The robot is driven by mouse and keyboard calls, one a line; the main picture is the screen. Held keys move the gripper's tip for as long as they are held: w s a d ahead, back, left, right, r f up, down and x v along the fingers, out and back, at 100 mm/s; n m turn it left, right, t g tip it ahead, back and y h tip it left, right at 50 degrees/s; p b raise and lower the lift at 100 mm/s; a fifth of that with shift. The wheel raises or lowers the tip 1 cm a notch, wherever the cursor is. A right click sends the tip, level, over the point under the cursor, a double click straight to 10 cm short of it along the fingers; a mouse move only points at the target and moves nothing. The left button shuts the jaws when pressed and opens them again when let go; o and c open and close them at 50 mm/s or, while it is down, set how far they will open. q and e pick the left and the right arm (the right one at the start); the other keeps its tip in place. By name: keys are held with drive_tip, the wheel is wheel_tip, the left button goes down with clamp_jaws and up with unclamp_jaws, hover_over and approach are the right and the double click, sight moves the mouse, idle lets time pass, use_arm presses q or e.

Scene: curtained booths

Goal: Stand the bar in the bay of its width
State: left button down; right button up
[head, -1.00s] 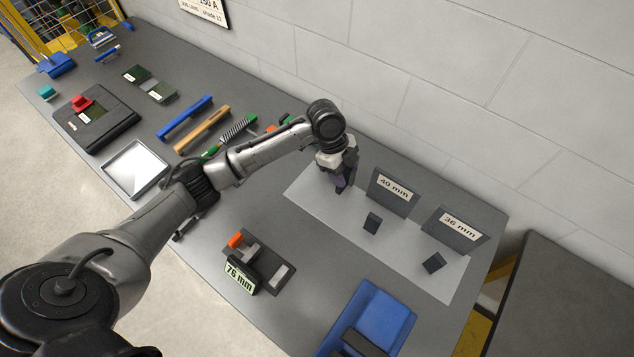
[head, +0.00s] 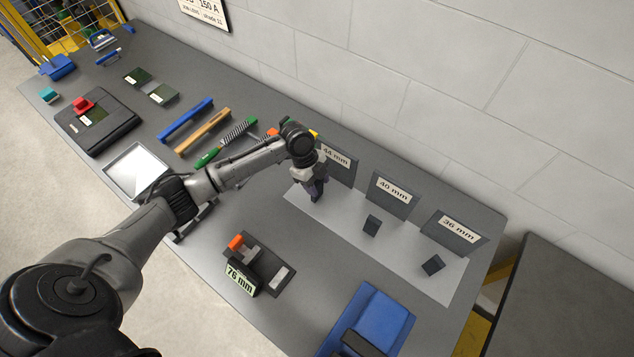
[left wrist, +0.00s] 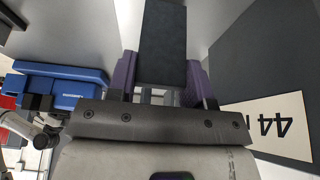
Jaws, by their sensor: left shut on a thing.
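My left gripper (head: 314,192) is over the left end of the pale mat (head: 338,222), in front of the 44 mm plate (head: 338,165). In the left wrist view its purple fingers (left wrist: 160,80) are shut on a dark grey bar (left wrist: 162,38). In the head view the gripper hides most of the bar, and I cannot tell whether it touches the mat. The 40 mm plate (head: 391,195) and 36 mm plate (head: 453,232) stand to the right, each with a dark block (head: 372,225) in front. The 44 mm label (left wrist: 270,127) is close beside the gripper. My right gripper is not in view.
A gauge (head: 258,265) with an orange part reads 76 mm in front of the mat. A blue stand (head: 385,318) is at the near edge. Handled tools (head: 203,131), a white tray (head: 137,170) and a black case (head: 98,125) lie left. The wall runs behind.

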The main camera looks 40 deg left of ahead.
use_arm(q)
drive_tip(key=shift+w+f, duration=0.1)
drive_tip(key=shift+f, duration=0.05)
drive_tip(key=shift+f, duration=0.15)
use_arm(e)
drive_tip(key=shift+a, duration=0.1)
use_arm(q)
drive_tip(key=c, duration=0.5)
unclamp_jaws()
drive_tip(key=shift+v, duration=6.15)
